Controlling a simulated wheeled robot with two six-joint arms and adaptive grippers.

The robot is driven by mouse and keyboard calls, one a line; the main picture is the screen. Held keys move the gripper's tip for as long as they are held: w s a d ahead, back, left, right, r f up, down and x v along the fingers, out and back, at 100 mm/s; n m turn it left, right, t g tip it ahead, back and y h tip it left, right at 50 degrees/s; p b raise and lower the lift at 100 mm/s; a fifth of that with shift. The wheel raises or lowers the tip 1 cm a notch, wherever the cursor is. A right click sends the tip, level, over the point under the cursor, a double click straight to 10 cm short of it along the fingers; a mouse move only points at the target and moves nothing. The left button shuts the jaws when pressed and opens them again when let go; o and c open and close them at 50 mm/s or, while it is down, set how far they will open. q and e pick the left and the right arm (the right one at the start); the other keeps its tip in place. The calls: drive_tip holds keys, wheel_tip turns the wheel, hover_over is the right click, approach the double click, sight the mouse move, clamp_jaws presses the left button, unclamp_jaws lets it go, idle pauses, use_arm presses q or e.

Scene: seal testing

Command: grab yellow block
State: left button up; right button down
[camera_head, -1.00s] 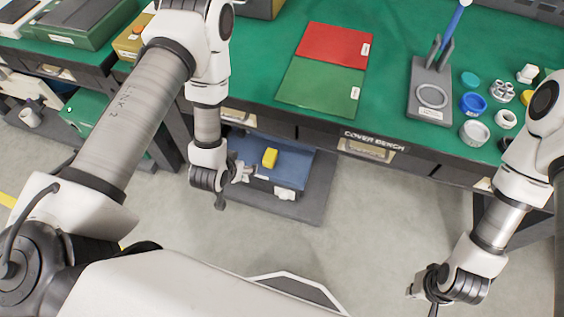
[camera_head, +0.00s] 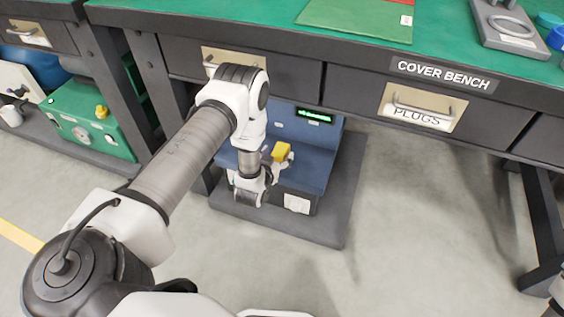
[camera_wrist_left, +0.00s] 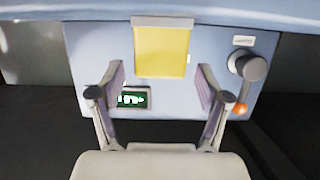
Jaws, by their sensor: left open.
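The yellow block (camera_head: 281,152) sits on the blue ledge of a machine (camera_head: 322,160) under the bench. In the left wrist view the block (camera_wrist_left: 161,50) is beyond the fingertips, centred between them. My left gripper (camera_head: 270,170) is close to the block, at its lower left in the head view. In the left wrist view my left gripper (camera_wrist_left: 161,84) has its two fingers spread and nothing between them. I cannot tell the exact gap to the block. My right gripper is not in view; only a bit of arm shows at the lower right edge.
The machine has a lit green display (camera_head: 315,115) and an orange knob (camera_wrist_left: 240,108). A green case (camera_head: 90,120) is at the left. The floor at the right is clear.

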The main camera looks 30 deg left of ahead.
sight(283, 147)
use_arm(q)
drive_tip(key=b+x, duration=0.2)
drive_tip(key=x, duration=0.1)
drive_tip(key=b+x, duration=0.1)
drive_tip(key=x, duration=0.1)
drive_tip(key=shift+w+f, duration=0.1)
drive_tip(key=shift+f, duration=0.25)
drive_tip(key=shift+w+a, duration=0.1)
drive_tip(key=shift+r, duration=0.15)
drive_tip(key=c, duration=1.4)
clamp_jaws()
